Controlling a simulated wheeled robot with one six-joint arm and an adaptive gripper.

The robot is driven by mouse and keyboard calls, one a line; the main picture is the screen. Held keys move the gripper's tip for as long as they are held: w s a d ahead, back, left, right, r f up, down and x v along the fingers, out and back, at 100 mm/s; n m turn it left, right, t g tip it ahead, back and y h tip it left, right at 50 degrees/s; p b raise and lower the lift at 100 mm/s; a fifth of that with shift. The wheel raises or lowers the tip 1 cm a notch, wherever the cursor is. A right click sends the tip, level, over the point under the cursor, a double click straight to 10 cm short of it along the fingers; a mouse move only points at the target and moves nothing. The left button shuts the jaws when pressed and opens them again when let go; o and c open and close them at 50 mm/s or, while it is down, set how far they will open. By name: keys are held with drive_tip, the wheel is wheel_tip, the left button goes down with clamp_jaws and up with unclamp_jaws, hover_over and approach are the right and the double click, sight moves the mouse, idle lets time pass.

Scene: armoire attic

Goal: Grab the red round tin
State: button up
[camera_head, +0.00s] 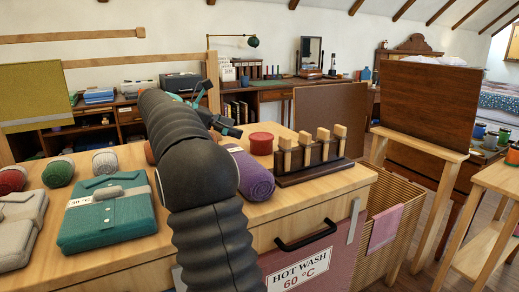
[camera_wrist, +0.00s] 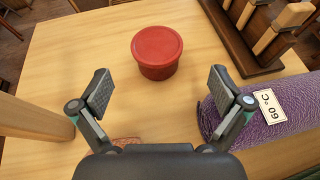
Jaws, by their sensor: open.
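The red round tin (camera_head: 261,143) stands on the wooden counter top, between my gripper and the dark rack of pegs in the head view. In the wrist view the red tin (camera_wrist: 157,52) stands upright with its lid on, ahead of my gripper (camera_wrist: 157,92) and roughly centred between the two fingers. My gripper is open and empty, its fingers spread wide and apart from the tin. In the head view my gripper (camera_head: 222,115) is partly hidden behind my arm.
A rolled purple towel (camera_wrist: 262,112) with a 60 °C tag lies close by my right finger. The dark rack with pale pegs (camera_head: 313,162) stands right of the tin. A green folded garment (camera_head: 107,217) and rolled towels lie left. Bare wood surrounds the tin's left side.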

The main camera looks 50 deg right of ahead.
sight(262, 135)
drive_tip(key=x, duration=0.3)
drive_tip(key=b+x, duration=0.1)
drive_tip(key=x, duration=0.5)
drive_tip(key=shift+w+d, duration=0.2)
drive_tip(key=shift+w, duration=0.05)
drive_tip(key=c, duration=1.1)
